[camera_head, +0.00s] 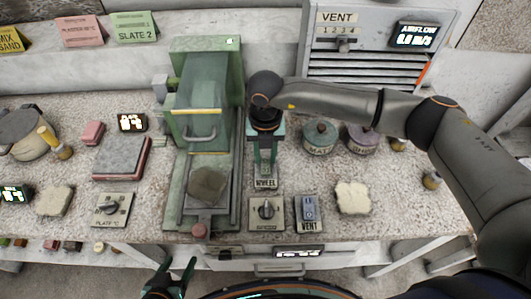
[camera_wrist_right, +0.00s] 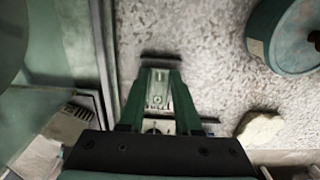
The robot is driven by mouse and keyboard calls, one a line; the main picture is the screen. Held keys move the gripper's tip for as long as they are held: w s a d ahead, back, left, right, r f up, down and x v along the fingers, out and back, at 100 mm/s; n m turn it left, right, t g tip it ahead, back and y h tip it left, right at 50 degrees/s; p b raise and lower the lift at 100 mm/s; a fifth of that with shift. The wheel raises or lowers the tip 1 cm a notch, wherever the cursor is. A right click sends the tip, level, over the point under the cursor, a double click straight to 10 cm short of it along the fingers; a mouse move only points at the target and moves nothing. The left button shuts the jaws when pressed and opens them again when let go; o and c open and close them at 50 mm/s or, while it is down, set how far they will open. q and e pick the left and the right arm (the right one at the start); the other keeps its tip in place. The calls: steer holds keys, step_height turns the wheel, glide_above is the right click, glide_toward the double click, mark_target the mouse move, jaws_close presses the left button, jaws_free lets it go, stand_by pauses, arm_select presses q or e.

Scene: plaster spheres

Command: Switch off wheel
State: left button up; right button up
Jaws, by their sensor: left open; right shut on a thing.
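The wheel switch, with its plate reading WHEEL (camera_head: 265,184), is on the bench right of the green machine in the head view. My right gripper (camera_head: 264,160) points down over it and hides most of it. In the right wrist view, my right gripper (camera_wrist_right: 160,66) has its green fingers close around a small pale-green part of the wheel switch (camera_wrist_right: 157,92). The switch's lever position is hidden. My left gripper (camera_head: 170,279) is open and empty at the bottom edge of the head view, in front of the bench.
The green machine (camera_head: 205,95) stands close left of my right gripper. Two round lidded pots, one green (camera_head: 320,138) and one purple (camera_head: 363,138), stand to the right. The vent panel (camera_head: 365,68) is behind.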

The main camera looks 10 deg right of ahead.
jaws_close()
steer(key=shift+s+t+b, duration=0.2)
steer(key=shift+t+b, duration=0.15)
steer(key=shift+t, duration=0.25)
steer(key=t+b, duration=0.2)
steer(key=shift+s+f+h+b, duration=0.1)
steer(key=shift+s+h+b, duration=0.2)
steer(key=shift+b, duration=0.1)
steer(key=shift+a+r+t+b, duration=0.1)
steer(key=shift+r+t+b, duration=0.2)
steer(key=shift+t+b, duration=0.2)
steer(key=o, duration=0.8)
jaws_free()
steer(key=shift+c, duration=0.2)
